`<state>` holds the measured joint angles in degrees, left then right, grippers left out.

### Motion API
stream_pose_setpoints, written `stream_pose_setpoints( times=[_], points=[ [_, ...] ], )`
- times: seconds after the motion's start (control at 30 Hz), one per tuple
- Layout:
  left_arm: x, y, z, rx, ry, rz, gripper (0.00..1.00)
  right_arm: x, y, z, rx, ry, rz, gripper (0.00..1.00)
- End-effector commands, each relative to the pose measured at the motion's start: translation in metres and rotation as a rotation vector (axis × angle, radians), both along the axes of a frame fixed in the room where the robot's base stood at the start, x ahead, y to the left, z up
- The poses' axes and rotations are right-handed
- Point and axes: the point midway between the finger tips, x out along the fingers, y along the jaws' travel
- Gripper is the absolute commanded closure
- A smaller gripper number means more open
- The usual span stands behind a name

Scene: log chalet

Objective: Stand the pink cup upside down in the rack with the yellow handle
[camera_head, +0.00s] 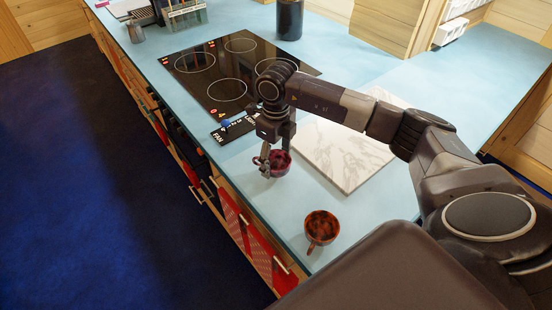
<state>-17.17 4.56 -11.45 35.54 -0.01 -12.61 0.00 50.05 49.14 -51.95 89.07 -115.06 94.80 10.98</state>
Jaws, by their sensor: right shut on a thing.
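A dark pink cup (280,165) is at the fingers of my right gripper (268,160), which is shut on it near its left side. The cup looks upright, mouth up, at the front of the blue counter; I cannot tell whether it touches the counter. A wire rack (186,14) stands at the far left of the counter, cut by the top edge. A white rack-like thing (456,24) is at the upper right. I cannot make out a yellow handle on either. My left gripper is not in view.
A red-brown cup (322,227) stands near the counter's front edge. A white marble board (345,150) lies behind my right gripper. A black cooktop (235,75), a dark canister (289,20) and a metal cup (135,31) are farther back. Blue counter shows between the marble board and front edge.

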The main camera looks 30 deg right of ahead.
Motion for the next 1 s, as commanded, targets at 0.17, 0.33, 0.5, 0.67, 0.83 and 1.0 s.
stream_pose_setpoints(
  times=[0.17,0.33,0.5,0.67,0.83,1.0],
  points=[
    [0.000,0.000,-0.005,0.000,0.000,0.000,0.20,0.000,0.000,-0.004,0.000,-0.001,0.000,0.72],
    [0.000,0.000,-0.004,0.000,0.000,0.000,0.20,0.000,0.000,-0.004,0.000,0.000,0.000,0.28],
    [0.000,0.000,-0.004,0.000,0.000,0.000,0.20,0.000,0.000,-0.004,0.000,0.000,0.000,0.23],
    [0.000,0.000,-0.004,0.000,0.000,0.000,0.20,0.000,0.000,-0.004,0.000,0.000,0.000,0.23],
    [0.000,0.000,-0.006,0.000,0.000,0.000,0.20,0.002,0.000,0.003,0.000,-0.004,0.000,0.23],
    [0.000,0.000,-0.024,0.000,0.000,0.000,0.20,0.001,0.003,0.030,0.001,-0.007,0.001,0.23]
  ],
)
